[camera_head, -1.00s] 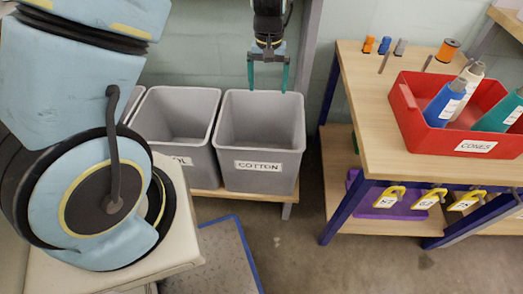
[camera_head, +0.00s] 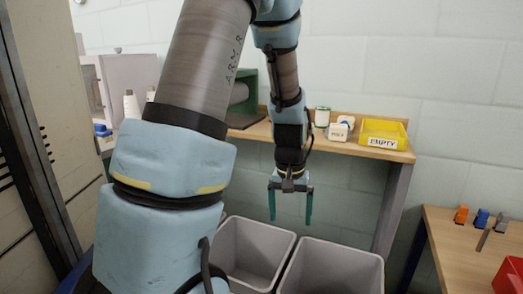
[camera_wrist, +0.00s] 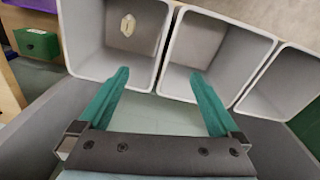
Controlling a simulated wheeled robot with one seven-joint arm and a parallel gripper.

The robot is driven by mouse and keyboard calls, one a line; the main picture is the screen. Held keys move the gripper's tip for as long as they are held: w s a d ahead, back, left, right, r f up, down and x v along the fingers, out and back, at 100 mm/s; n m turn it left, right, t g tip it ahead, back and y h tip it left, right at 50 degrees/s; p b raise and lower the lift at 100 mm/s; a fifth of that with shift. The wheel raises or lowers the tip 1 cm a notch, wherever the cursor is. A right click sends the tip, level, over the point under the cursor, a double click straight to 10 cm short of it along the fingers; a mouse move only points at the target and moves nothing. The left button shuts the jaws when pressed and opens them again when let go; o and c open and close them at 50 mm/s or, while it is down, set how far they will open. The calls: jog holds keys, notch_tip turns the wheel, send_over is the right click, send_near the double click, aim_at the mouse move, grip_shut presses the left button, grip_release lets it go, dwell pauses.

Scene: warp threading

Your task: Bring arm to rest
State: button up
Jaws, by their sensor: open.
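My gripper (camera_head: 291,220) hangs above the grey bins in the head view. Its two green fingers point down, spread apart, with nothing between them. In the wrist view the open gripper (camera_wrist: 160,74) also shows empty, with bins beyond its fingertips. Two grey bins show in the head view, a left one (camera_head: 222,262) and a right one (camera_head: 375,270). Their labels are out of view now. In the wrist view, one bin (camera_wrist: 72,40) has a small pale object (camera_wrist: 127,25) inside.
Behind the gripper is a wooden shelf (camera_head: 345,148) with a yellow tray marked EMPTY (camera_head: 383,132) and small containers. At right is a wooden table (camera_head: 455,255) with orange and blue items and part of a red crate (camera_head: 508,276).

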jog(key=s+a+r+n+t, duration=0.1)
jog(key=s+a+r, duration=0.2)
jog(key=a, duration=0.4)
jog(key=s+a+r+n, duration=0.1)
jog(key=s+a+r, duration=0.15)
jog(key=a, duration=0.55)
notch_tip(320, 180, up, 13)
jog(key=p, duration=1.4)
jog(key=shift+s+d+r, duration=0.15)
jog(key=shift+s+d, duration=0.05)
